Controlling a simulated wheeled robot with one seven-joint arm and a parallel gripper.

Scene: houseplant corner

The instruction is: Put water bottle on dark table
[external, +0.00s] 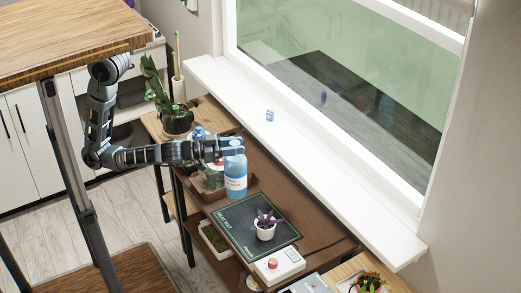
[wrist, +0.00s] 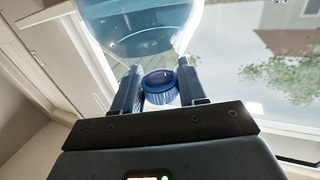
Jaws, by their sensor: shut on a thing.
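The water bottle (external: 236,177) is light blue and see-through with a white label. It is upright over the dark brown table (external: 318,228) in the external view. My gripper (external: 230,148) is shut on it near the top, reaching in from the left. I cannot tell whether the bottle's base touches the table. In the wrist view, my gripper (wrist: 160,90) has a finger on each side of a blue ribbed cap, and the bottle's blue body (wrist: 150,30) fills the top of the picture.
A dark green mat (external: 240,222) carries a small purple plant in a white pot (external: 265,230). A white box with a red knob (external: 278,265) is in front. A tray (external: 208,188) sits left of the bottle. A leafy plant (external: 177,120) stands farther back, and the window sill (external: 310,160) borders the right.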

